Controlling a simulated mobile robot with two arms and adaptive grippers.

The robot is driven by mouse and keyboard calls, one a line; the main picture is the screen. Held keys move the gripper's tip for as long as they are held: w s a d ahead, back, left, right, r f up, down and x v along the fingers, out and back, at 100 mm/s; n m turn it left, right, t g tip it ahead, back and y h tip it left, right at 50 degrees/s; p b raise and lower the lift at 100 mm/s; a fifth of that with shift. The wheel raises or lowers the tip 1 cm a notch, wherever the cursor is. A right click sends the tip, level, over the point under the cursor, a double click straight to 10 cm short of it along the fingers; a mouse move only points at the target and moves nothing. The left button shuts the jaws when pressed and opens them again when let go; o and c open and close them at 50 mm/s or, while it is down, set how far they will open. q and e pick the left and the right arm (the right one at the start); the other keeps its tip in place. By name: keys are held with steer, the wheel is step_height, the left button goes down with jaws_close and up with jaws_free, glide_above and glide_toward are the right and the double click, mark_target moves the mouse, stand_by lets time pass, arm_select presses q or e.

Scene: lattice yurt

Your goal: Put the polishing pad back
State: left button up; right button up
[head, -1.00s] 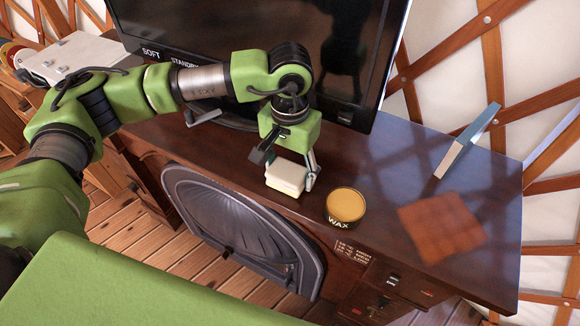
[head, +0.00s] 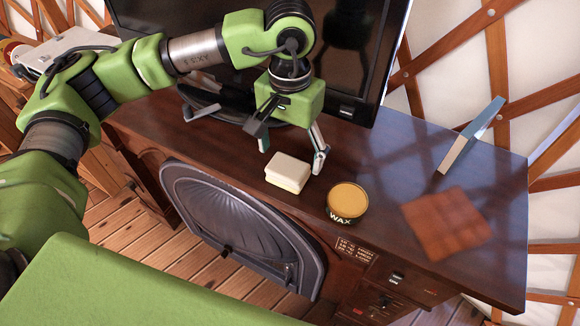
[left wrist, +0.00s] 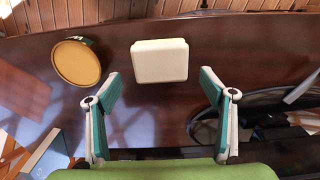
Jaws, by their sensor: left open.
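The polishing pad, a cream block with a yellowish lower layer (head: 288,173), lies flat on the dark wooden top near its front edge, left of the wax tin. It also shows in the left wrist view (left wrist: 160,61), ahead of the fingertips. My left gripper (head: 292,150) is open and empty, just behind and above the pad, its fingers apart from it. In the left wrist view the open fingers (left wrist: 160,82) have clear space between them. The round wax tin (head: 347,202), with an amber top and a "WAX" label, stands right of the pad. My right gripper is not in view.
A reddish-brown cloth (head: 445,222) lies flat at the right, with a blue-edged book-like block (head: 470,137) behind it. A large dark screen (head: 345,50) stands at the back, close behind my gripper. The top between tin and cloth is clear.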

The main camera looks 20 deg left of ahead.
mark_target(291, 163)
arm_select(q)
step_height(291, 163, up, 6)
steer(key=shift+r+b, duration=0.1)
steer(key=shift+b, duration=0.9)
steer(key=shift+r, duration=0.65)
